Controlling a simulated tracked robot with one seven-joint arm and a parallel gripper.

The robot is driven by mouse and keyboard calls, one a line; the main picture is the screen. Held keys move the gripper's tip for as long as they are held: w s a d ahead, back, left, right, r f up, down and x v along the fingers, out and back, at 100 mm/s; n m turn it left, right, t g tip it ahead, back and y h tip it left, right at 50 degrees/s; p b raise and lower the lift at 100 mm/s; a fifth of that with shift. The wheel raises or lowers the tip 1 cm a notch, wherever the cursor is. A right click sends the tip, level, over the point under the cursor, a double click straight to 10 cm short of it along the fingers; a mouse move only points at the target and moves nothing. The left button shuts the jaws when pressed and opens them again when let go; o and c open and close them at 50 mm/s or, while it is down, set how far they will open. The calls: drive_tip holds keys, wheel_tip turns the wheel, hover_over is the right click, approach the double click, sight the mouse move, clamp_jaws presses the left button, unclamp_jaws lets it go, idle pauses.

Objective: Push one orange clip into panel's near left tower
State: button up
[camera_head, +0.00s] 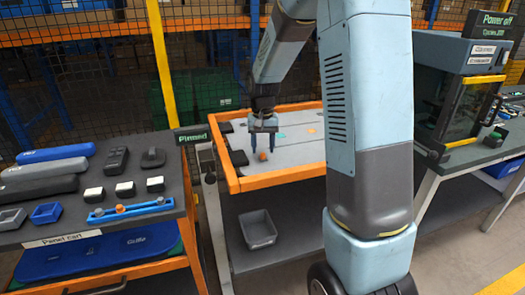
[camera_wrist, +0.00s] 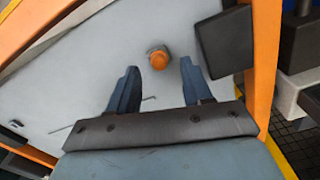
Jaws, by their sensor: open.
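The grey panel (camera_head: 290,165) lies in an orange-framed fixture. My gripper (camera_head: 262,152) is above its left part, fingers pointing down and apart, with nothing held between them. An orange clip (camera_head: 262,156) shows just below the fingertips, on the panel's near left side. In the wrist view this orange clip (camera_wrist: 158,60) sits on a small grey tower, roughly midway between the open fingertips (camera_wrist: 159,66) and slightly beyond them. I cannot tell how deep the clip sits. Another orange clip (camera_head: 120,209) is on a blue rack (camera_head: 146,208) on the left cart.
Black blocks (camera_head: 239,158) sit at the panel's left edge; one (camera_wrist: 224,42) is right of the clip in the wrist view. The orange frame rail (camera_head: 285,175) rims the panel. A grey bin (camera_head: 258,228) stands on the shelf below. A cabinet (camera_head: 462,85) stands at right.

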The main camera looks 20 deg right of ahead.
wheel_tip(320, 180, up, 12)
drive_tip(key=shift+f, duration=0.25)
idle(0.6)
drive_tip(key=s+r+n+t, duration=0.1)
drive_tip(key=s+r+t, duration=0.1)
drive_tip(key=s, duration=1.2)
drive_tip(key=s+r+n+t, duration=0.2)
drive_tip(key=s+r, duration=0.3)
drive_tip(key=s, duration=0.9)
drive_tip(key=shift+s+a+t, duration=0.15)
drive_tip(key=shift+s+t, duration=0.05)
drive_tip(key=shift+t, duration=0.6)
